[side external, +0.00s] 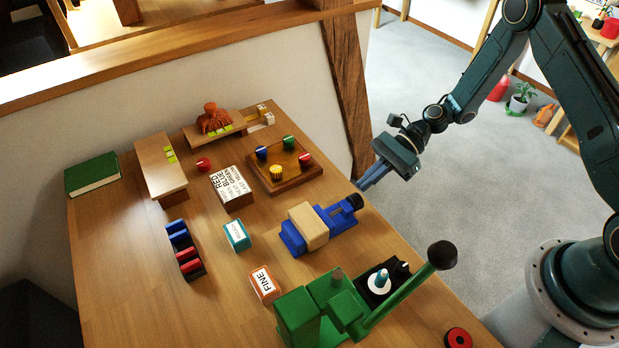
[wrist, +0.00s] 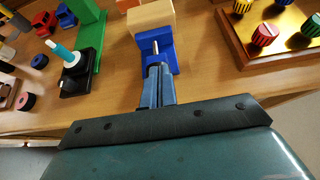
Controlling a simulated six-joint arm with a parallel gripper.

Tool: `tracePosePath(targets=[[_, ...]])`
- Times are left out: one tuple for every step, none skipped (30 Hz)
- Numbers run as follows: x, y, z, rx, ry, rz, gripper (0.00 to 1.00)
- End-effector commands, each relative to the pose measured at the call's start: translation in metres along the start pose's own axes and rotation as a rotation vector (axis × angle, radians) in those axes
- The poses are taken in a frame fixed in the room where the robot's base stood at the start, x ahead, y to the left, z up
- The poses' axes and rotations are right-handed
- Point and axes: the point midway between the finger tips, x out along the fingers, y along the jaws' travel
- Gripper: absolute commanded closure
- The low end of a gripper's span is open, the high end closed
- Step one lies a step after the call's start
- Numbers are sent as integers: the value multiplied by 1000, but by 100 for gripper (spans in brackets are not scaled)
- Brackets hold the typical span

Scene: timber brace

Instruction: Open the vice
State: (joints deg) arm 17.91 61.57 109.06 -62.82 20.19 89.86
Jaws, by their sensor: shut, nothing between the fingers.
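The blue vice (side external: 338,218) sits near the right edge of the wooden bench, with a pale wood block (side external: 309,227) between its jaws. Its black handle knob (side external: 355,201) faces the bench edge. In the wrist view the vice (wrist: 157,42) and its screw show straight ahead, and the knob is hidden behind my fingers. My gripper (side external: 363,186) is at the bench edge, close to the knob and just above it in the side view. Its blue fingers are shut with nothing between them, and they point at the vice in the wrist view (wrist: 156,70). I cannot tell whether they touch the knob.
A green lever press (side external: 322,308) with a black ball handle stands front right of the vice. A wooden board with coloured knobs (side external: 268,182) lies behind it. A teal box (side external: 237,236) and an orange FINE box (side external: 264,284) stand to the left. Open floor lies beyond the bench's right edge.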

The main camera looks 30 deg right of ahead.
Motion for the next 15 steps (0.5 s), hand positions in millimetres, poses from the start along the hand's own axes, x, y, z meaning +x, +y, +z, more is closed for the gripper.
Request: tracePosePath(targets=[[3, 0, 2, 0, 0, 1, 100], [5, 0, 3, 0, 0, 1, 100], [6, 0, 3, 0, 0, 0, 100], [7, 0, 4, 0, 0, 0, 100], [8, 0, 4, 0, 0, 0, 100], [8, 0, 4, 0, 0, 0, 100], [8, 0, 5, 0, 0, 0, 100], [9, 0, 5, 0, 0, 0, 100], [9, 0, 5, 0, 0, 0, 100], [9, 0, 5, 0, 0, 0, 100], [9, 0, 5, 0, 0, 0, 100], [9, 0, 5, 0, 0, -1, 100], [9, 0, 5, 0, 0, -1, 100], [9, 0, 5, 0, 0, -1, 100], [9, 0, 5, 0, 0, -1, 100]])
